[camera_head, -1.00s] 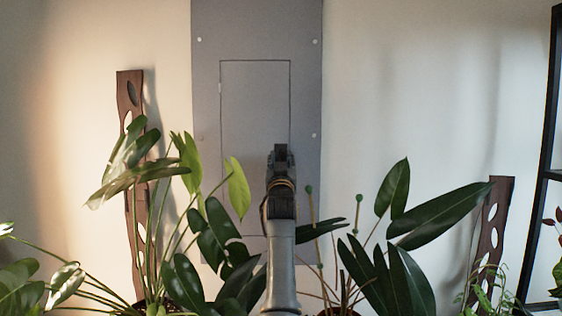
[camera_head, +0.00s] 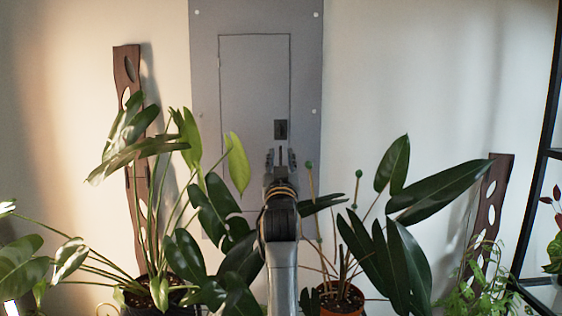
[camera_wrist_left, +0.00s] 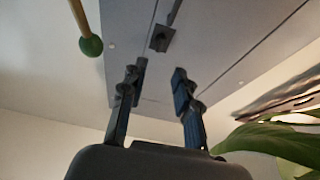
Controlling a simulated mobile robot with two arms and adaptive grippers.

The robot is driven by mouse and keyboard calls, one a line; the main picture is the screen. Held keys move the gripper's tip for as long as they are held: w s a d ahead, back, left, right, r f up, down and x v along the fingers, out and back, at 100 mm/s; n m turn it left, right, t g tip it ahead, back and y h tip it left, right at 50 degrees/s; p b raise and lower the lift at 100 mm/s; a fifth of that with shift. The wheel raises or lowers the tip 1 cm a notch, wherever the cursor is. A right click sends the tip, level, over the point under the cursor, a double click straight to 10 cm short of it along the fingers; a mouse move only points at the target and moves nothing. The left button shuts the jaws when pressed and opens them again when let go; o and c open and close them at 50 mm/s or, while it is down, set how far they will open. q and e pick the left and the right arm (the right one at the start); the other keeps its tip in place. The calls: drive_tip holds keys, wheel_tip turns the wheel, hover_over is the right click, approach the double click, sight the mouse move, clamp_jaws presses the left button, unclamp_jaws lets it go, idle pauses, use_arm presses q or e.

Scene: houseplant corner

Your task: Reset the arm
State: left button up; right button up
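My left arm rises from the bottom middle of the head view. My left gripper (camera_head: 281,158) is open and empty, with its two fingers apart, just below a dark latch (camera_head: 281,129) on the grey wall panel (camera_head: 256,22). In the left wrist view the open gripper (camera_wrist_left: 160,74) points toward the panel (camera_wrist_left: 225,30), and the latch (camera_wrist_left: 161,38) shows beyond the fingertips, apart from them. The panel's door (camera_head: 254,80) looks flush with its frame. My right gripper is not in view.
A potted plant (camera_head: 160,290) stands left of my arm and another (camera_head: 343,297) right of it, leaves close to the arm. A green-tipped stake (camera_head: 309,167) stands right; a green ball tip (camera_wrist_left: 91,45) is near the wrist. A black shelf frame (camera_head: 540,180) is far right.

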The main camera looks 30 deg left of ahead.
use_arm(q)
drive_tip(key=shift+s+d+f, duration=0.2)
drive_tip(key=shift+s+d, duration=0.05)
drive_tip(key=shift+s, duration=0.15)
